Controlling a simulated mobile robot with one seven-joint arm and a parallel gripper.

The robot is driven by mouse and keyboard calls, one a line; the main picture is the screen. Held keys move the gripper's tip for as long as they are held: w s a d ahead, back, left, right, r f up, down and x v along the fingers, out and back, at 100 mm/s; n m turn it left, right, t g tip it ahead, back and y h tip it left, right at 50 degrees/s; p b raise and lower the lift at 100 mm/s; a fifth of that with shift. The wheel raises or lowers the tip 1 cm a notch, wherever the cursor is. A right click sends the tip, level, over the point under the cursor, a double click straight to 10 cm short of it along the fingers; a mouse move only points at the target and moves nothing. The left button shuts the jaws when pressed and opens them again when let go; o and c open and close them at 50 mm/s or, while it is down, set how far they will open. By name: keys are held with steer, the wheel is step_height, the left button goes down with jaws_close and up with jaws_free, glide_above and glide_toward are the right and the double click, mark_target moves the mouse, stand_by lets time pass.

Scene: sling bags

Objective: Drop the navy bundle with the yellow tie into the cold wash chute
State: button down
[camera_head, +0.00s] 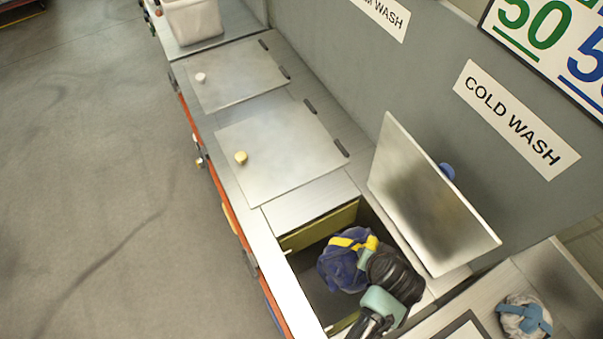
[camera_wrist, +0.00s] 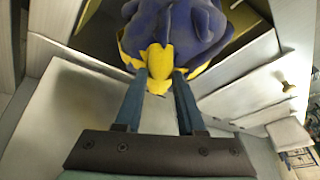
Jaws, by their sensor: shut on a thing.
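The navy bundle (camera_head: 342,263) with its yellow tie (camera_head: 354,241) is in the mouth of the open chute (camera_head: 317,228), in front of the sign reading COLD WASH (camera_head: 516,119). My gripper (camera_head: 372,252) is shut on the bundle at its tie. In the wrist view the two fingers (camera_wrist: 159,84) close on the yellow tie, and the navy cloth (camera_wrist: 178,27) bulges beyond them. The chute's lid (camera_head: 428,195) stands raised on the wall side. My gripper hides part of the opening, and I cannot tell how deep the bundle hangs.
Two shut lids with knobs, one near (camera_head: 280,148) and one farther (camera_head: 233,76), lie along the counter. A white bin (camera_head: 192,20) stands at the far end. A pale bundle with a blue tie (camera_head: 525,317) lies at the lower right. The floor at left is clear.

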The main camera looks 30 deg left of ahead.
steer(key=shift+w+f+b, duration=0.1)
steer(key=shift+f+b, duration=0.45)
steer(key=shift+f, duration=0.4)
steer(key=shift+r, duration=0.1)
steer(key=shift+c, duration=2.2)
jaws_free()
steer(key=b+v, duration=0.1)
steer(key=v, duration=1.2)
